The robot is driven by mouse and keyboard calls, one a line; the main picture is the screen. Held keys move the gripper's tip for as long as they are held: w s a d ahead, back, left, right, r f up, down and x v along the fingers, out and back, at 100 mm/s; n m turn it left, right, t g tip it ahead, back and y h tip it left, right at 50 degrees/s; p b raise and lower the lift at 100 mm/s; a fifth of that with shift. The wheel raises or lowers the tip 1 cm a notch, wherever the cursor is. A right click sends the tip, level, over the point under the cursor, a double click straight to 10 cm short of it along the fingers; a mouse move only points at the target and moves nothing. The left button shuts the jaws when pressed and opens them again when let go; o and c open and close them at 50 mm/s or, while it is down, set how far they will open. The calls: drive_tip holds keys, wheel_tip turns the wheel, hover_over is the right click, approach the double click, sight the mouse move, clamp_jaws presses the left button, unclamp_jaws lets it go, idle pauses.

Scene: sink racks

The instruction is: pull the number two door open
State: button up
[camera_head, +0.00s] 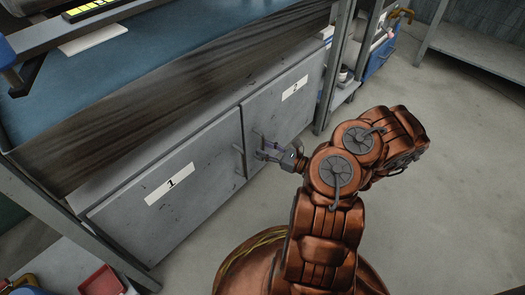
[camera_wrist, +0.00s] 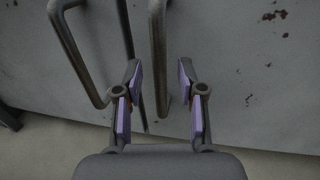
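The number two door (camera_head: 285,105) is the grey right-hand door of a low cabinet, with a white label marked 2. It looks shut. Its dark bar handle (camera_wrist: 158,50) runs up and down near the seam in the wrist view. My gripper (camera_head: 264,150) is in front of this door's handle side in the head view. In the wrist view my gripper (camera_wrist: 159,70) is open, with a purple-padded finger on each side of the handle's line. I see a gap on both sides; I cannot tell how deep the handle sits between the fingers.
The number one door (camera_head: 165,190) is to the left and looks shut. Its handle (camera_wrist: 78,50) is close to my left finger. A metal shelf post (camera_head: 336,65) stands right of the cabinet. The concrete floor (camera_head: 440,190) to the right is clear.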

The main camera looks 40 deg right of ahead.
drive_tip(key=shift+w+a, duration=0.3)
drive_tip(key=shift+w, duration=0.35)
clamp_jaws()
idle(0.4)
